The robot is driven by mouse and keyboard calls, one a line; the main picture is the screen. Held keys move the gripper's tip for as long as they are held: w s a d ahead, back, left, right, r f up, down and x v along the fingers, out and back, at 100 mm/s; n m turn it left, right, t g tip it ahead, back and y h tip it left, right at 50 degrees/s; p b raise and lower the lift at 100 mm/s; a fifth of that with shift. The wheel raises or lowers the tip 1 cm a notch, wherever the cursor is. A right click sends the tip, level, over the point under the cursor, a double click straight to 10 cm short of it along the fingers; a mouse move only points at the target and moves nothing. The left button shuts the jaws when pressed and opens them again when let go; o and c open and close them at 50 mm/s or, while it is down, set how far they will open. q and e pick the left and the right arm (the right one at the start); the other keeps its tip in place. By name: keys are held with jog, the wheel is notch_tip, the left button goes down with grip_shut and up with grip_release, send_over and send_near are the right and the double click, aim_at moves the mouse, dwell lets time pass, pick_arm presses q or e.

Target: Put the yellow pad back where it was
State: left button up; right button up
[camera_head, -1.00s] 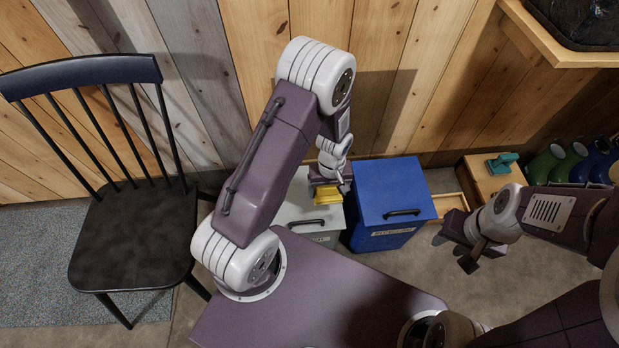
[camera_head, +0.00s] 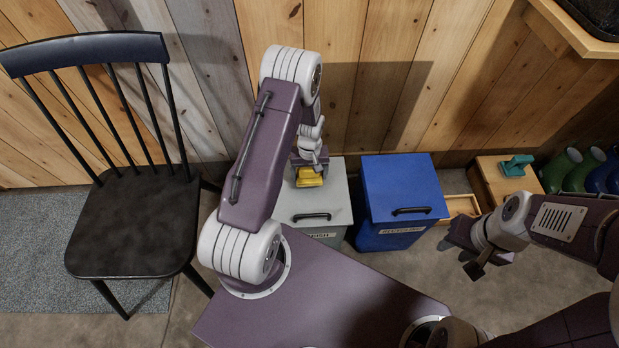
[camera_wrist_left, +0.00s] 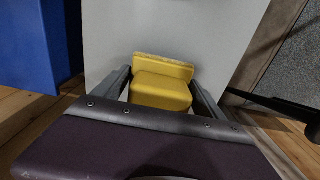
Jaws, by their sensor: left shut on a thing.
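The yellow pad (camera_head: 309,177) is between the fingers of my left gripper (camera_head: 310,172), over the lid of the grey bin (camera_head: 335,190). In the left wrist view the yellow pad (camera_wrist_left: 162,84) sits between the two fingers, with the pale grey lid (camera_wrist_left: 205,28) behind it. I cannot tell whether the pad touches the lid. My left gripper is shut on the pad. My right gripper (camera_head: 472,262) is at the right, over the floor and apart from the pad; its jaw state is unclear.
A blue recycling bin (camera_head: 400,190) stands right of the grey bin. A wooden box (camera_head: 497,180) with a teal-handled object (camera_head: 516,165) and several boots (camera_head: 580,172) are further right. A black chair (camera_head: 133,220) stands at the left. A plank wall is behind.

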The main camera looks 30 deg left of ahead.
pick_arm(q)
notch_tip(320, 180, down, 2)
jog(key=shift+f, duration=0.1)
pick_arm(e)
jog(key=shift+f, duration=0.5)
pick_arm(q)
jog(key=shift+f, duration=0.1)
jog(key=o, duration=1.5)
jog(key=shift+o, duration=0.2)
notch_tip(320, 180, up, 11)
jog(key=p, duration=0.4)
jog(key=shift+r+p, duration=0.3)
jog(key=shift+r, duration=0.4)
jog(key=shift+s+d+r, duration=0.1)
jog(key=shift+d+r, duration=0.1)
jog(key=shift+r, duration=0.2)
jog(key=s+d+r+m+t, duration=0.1)
jog(key=s+d+r+m, duration=0.5)
jog(key=s+r, duration=0.6)
jog(key=shift+s+d+r, duration=0.25)
jog(key=shift+d+r, duration=0.15)
jog(key=shift+d, duration=0.15)
pick_arm(e)
notch_tip(320, 180, up, 5)
jog(key=shift+f, duration=0.15)
